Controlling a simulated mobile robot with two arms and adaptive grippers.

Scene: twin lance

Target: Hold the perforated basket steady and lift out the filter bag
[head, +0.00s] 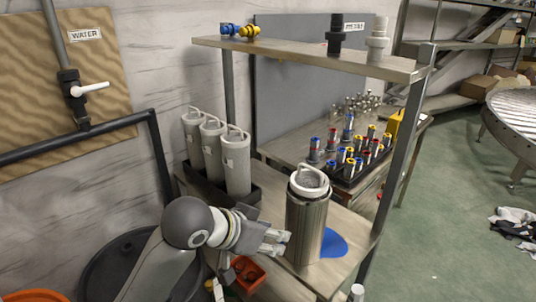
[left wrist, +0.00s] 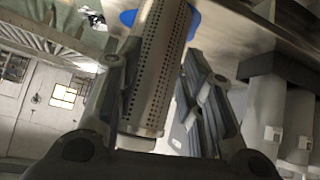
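The perforated metal basket (head: 306,228) stands upright on the wooden bench. The filter bag (head: 310,180), pale with a white ring and handle, sits inside it; only its top shows. My left gripper (head: 283,243) is at the basket's left side, about mid-height. In the left wrist view, the basket's perforated wall (left wrist: 158,70) lies between the two spread fingers (left wrist: 155,85). A gap shows on the right finger's side; I cannot tell whether the left finger touches. My right gripper is not in view.
A blue round patch (head: 333,244) lies beside the basket. Several grey filter bags (head: 237,165) stand in a dark tray at the left. An orange bin (head: 246,272) is below my left gripper. A shelf (head: 300,52) and its post (head: 402,150) stand behind and right.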

